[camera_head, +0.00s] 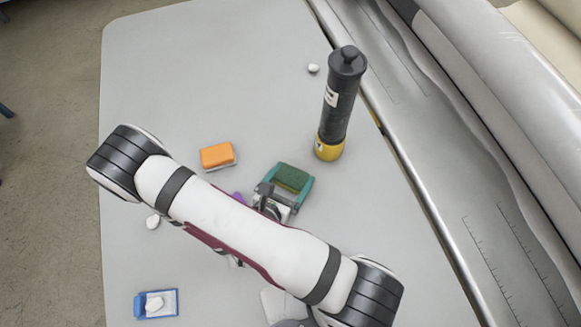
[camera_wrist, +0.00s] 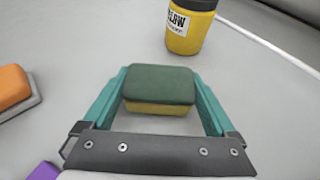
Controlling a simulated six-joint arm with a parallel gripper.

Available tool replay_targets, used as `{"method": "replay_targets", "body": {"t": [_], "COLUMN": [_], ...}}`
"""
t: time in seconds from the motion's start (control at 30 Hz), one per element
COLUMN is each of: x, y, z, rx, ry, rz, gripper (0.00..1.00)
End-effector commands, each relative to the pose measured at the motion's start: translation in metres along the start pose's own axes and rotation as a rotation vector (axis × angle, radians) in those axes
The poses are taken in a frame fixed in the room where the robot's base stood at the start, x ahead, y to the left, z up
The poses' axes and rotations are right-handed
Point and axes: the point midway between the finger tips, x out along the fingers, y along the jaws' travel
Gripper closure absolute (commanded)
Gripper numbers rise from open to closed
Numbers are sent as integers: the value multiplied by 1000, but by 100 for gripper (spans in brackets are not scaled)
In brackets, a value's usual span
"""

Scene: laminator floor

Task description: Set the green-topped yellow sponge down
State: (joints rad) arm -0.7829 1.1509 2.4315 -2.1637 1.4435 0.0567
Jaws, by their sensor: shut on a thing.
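The sponge has a dark green top and a yellow body. It shows in the head view (camera_head: 291,178) near the middle of the table, and in the wrist view (camera_wrist: 160,88) between the two teal fingers. My gripper (camera_wrist: 160,85) is shut on the sponge, one finger at each end of it. In the head view my gripper (camera_head: 290,183) sits just beyond my arm. I cannot tell whether the sponge touches the table or is held a little above it.
A black cylinder with a yellow base (camera_head: 338,110) stands behind to the right. An orange block (camera_head: 217,155) lies to the left. A blue tray (camera_head: 140,306) holds a white lump. A purple thing (camera_wrist: 45,171) is partly hidden. The far left table (camera_head: 180,70) is clear.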

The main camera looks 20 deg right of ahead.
Motion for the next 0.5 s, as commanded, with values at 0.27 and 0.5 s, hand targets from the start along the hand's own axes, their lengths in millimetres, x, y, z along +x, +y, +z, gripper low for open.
{"method": "replay_targets", "body": {"t": [0.27,0.5], "x": [2,3], "y": [0,0], "z": [-4,-6], "rx": [2,2], "ry": [0,0], "rz": [0,0], "gripper": [59,0]}}
